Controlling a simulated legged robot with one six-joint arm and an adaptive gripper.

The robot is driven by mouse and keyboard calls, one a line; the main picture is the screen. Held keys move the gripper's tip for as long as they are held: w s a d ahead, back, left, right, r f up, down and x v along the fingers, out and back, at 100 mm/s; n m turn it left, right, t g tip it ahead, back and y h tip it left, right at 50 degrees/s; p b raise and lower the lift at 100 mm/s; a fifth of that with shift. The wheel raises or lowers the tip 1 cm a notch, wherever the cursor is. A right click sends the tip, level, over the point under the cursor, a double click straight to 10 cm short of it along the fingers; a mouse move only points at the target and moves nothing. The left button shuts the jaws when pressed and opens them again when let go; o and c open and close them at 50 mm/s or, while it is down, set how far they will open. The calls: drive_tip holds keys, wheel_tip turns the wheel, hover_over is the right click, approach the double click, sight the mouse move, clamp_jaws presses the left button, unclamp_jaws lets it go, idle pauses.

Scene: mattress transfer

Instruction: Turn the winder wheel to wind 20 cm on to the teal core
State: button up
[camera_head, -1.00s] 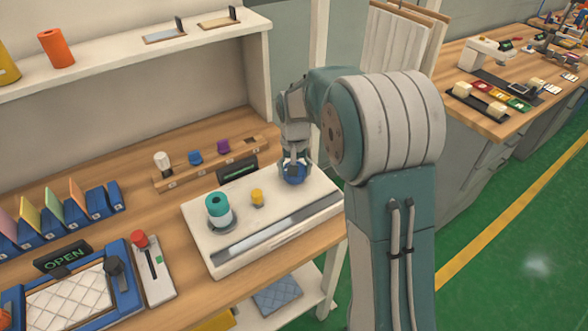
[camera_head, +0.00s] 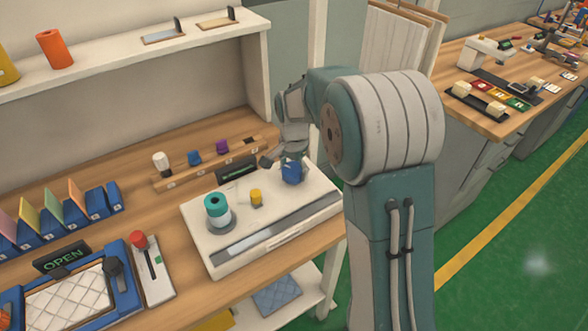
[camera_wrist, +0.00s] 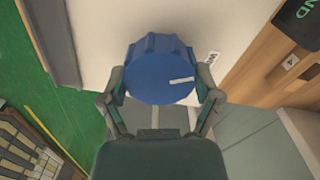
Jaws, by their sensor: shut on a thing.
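The winder is a white box (camera_head: 205,245) on the wooden bench. The teal core (camera_head: 216,204) stands upright at its left end, with a white band around its lower part. The winder wheel (camera_head: 292,172) is a blue ribbed knob at the right end. In the wrist view the wheel (camera_wrist: 160,70) sits between my fingers, with a white mark on its face. My gripper (camera_wrist: 160,95) is shut on it. In the head view my arm's wrist is just behind and above the wheel, and the fingers are partly hidden.
A small yellow peg (camera_head: 256,197) stands between core and wheel. A dark display (camera_head: 236,169) is behind the winder, its text unreadable here. A wooden rack (camera_head: 180,180) holds white, blue and purple knobs. A blue-framed tray (camera_head: 70,292) lies at the left.

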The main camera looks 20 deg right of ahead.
sight(292, 169)
drive_tip(key=shift+s+a+f, duration=0.1)
idle(0.4)
drive_tip(key=o, duration=0.9)
drive_tip(key=shift+a, duration=0.15)
drive_tip(key=shift+r, duration=0.4)
wheel_tip(292, 169, up, 11)
drive_tip(key=shift+r, duration=0.1)
